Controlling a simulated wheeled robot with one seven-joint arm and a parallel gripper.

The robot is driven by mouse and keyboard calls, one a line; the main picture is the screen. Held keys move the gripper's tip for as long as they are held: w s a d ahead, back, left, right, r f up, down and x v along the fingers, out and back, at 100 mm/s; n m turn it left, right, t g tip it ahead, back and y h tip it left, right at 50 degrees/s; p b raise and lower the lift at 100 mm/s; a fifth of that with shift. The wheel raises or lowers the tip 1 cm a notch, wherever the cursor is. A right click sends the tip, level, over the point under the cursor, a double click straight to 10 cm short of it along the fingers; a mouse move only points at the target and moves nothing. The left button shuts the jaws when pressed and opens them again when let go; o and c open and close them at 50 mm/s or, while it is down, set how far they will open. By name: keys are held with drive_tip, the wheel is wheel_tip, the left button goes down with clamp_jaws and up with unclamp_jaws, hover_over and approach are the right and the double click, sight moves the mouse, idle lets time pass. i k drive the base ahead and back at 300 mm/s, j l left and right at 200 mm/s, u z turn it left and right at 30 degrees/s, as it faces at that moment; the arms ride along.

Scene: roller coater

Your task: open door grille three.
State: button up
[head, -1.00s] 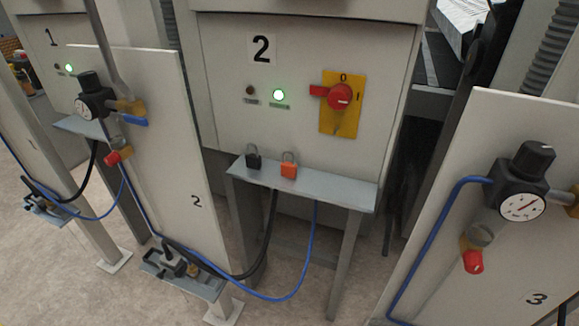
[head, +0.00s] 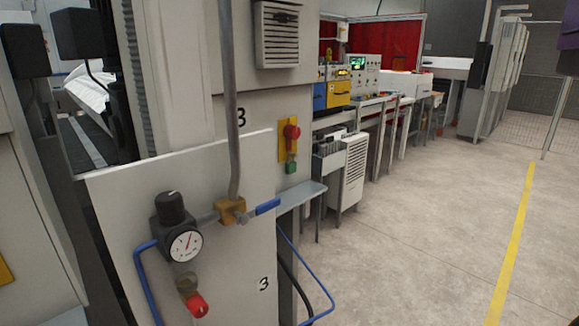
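The number 3 marks a grey cabinet face (head: 262,108) and a pale panel (head: 120,225) in front of it in the head view. A louvred grille (head: 277,38) sits high on the machine above that cabinet face. I cannot tell whether it is door grille three; no grille carries a visible number. A red rotary switch (head: 291,132) on a yellow plate is on the cabinet's right part, with a green padlock (head: 291,167) below it. The pale panel hides part of the cabinet. My gripper is not in view.
The pale panel carries a pressure gauge (head: 186,246), a valve with a blue handle (head: 268,206), a red knob (head: 196,305) and a blue hose. A small shelf (head: 301,193) juts right. A white louvred unit (head: 354,168) and benches stand behind. Open floor (head: 430,240) lies right.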

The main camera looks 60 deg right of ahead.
sight(277, 39)
drive_tip(key=l+z, duration=0.1)
drive_tip(key=l, duration=0.5)
drive_tip(key=i+l+z, duration=0.15)
drive_tip(key=l, duration=0.4)
drive_tip(key=l+z, duration=0.1)
drive_tip(key=l, duration=0.5)
drive_tip(key=i+l+z, duration=0.15)
drive_tip(key=l, duration=0.4)
